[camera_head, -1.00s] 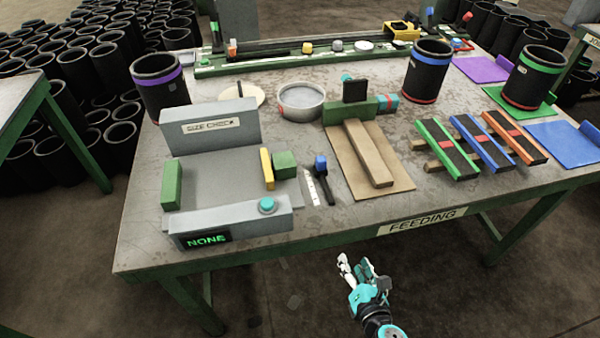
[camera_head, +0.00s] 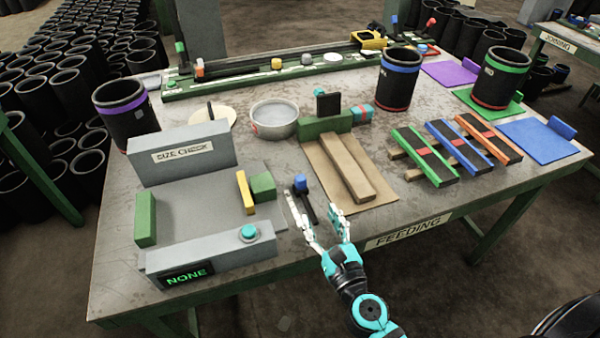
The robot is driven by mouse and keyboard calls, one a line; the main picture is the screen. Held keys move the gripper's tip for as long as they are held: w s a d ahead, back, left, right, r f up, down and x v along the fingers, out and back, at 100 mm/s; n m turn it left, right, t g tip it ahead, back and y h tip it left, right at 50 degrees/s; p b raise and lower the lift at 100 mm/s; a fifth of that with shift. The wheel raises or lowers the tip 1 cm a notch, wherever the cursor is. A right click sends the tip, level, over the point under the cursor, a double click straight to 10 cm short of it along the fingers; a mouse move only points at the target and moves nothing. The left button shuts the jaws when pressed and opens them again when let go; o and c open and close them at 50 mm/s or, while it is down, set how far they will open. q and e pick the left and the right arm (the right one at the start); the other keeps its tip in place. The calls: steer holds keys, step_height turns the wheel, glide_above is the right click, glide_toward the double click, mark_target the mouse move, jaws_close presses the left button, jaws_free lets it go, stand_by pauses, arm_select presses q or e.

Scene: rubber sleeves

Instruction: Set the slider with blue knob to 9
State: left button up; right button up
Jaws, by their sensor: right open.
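The slider with the blue knob (camera_head: 300,184) lies near the front of the table, right of the size check station. It has a dark track (camera_head: 309,211), with the knob at its far end. A pale scale strip (camera_head: 289,203) runs along its left side; its numbers are too small to read. My right gripper (camera_head: 317,211) is open and empty, reaching over the front edge of the table. Its fingers are at the near end of the slider and overlap part of it and the scale in view. I cannot tell whether they touch. My left gripper is not in view.
The grey size check station (camera_head: 210,257) with its teal button (camera_head: 248,233) stands close on the left. A brown board (camera_head: 375,192) with a wooden bar lies close on the right. Coloured rails (camera_head: 455,150) lie further right. A metal dish (camera_head: 275,120) stands behind.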

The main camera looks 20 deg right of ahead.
mark_target(302, 182)
steer(key=w+p, duration=0.1)
steer(key=w, duration=0.5)
steer(key=shift+w+a, duration=0.15)
steer(key=shift+w, duration=0.1)
steer(key=w, duration=0.5)
steer(key=shift+w+a+p, duration=0.1)
steer(key=shift+w+p, duration=0.25)
steer(key=shift+w, duration=0.05)
steer(key=shift+w+f, duration=0.1)
steer(key=shift+w, duration=0.65)
steer(key=shift+c, duration=0.3)
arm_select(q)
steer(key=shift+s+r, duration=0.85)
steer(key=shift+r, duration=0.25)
arm_select(e)
jaws_close()
steer(key=shift+s, duration=0.1)
